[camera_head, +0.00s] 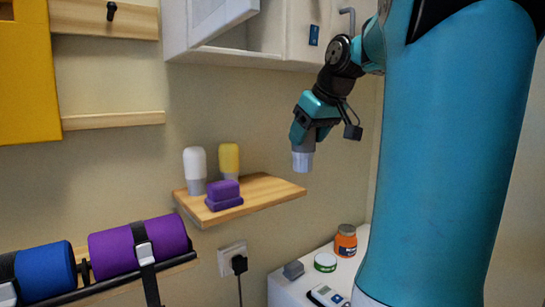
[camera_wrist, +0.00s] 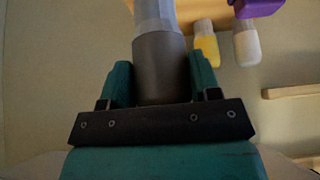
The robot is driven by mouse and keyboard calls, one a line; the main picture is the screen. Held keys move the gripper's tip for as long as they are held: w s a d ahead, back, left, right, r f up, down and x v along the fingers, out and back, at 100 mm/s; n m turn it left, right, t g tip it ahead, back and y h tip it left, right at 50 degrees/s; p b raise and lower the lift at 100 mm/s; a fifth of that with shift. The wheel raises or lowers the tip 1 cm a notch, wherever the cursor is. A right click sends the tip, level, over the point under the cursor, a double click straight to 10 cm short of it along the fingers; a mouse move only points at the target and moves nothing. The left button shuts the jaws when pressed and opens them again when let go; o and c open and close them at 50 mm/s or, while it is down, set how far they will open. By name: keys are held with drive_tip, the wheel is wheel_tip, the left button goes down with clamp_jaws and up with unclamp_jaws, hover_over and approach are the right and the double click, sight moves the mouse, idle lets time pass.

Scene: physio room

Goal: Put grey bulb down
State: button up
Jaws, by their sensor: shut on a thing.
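The grey bulb (camera_head: 303,160) hangs from my gripper (camera_head: 306,138) in the head view, its pale blue-grey head pointing down. In the wrist view my gripper (camera_wrist: 160,72) is shut around the bulb's dark grey base, and its pale head (camera_wrist: 155,15) points away from the jaws, cut off by the top edge. The bulb is in the air near the right end of the wooden wall shelf (camera_head: 268,190), apart from it. The shelf also shows in part in the wrist view (camera_wrist: 188,10).
On the shelf's left part stand a white bulb (camera_head: 195,168), a yellow bulb (camera_head: 229,160) and stacked purple blocks (camera_head: 223,195). The shelf's right part is bare. A white cabinet (camera_head: 245,35) hangs above. A white counter (camera_head: 290,288) below holds an orange jar (camera_head: 345,241) and small items.

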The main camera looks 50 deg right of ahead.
drive_tip(key=w+d+p, duration=0.2)
drive_tip(key=w+p, duration=0.1)
drive_tip(key=w, duration=0.7)
drive_tip(key=f+p, duration=0.1)
drive_tip(key=f, duration=0.5)
drive_tip(key=shift+d+p, duration=0.2)
drive_tip(key=shift+p, duration=0.15)
drive_tip(key=shift+w+f+p, duration=0.15)
drive_tip(key=shift+f+p, duration=0.1)
drive_tip(key=shift+p, duration=0.2)
drive_tip(key=shift+f, duration=0.2)
drive_tip(key=shift+f+b, duration=0.25)
drive_tip(key=shift+b, duration=0.05)
drive_tip(key=o, duration=1.1)
drive_tip(key=shift+r, duration=0.1)
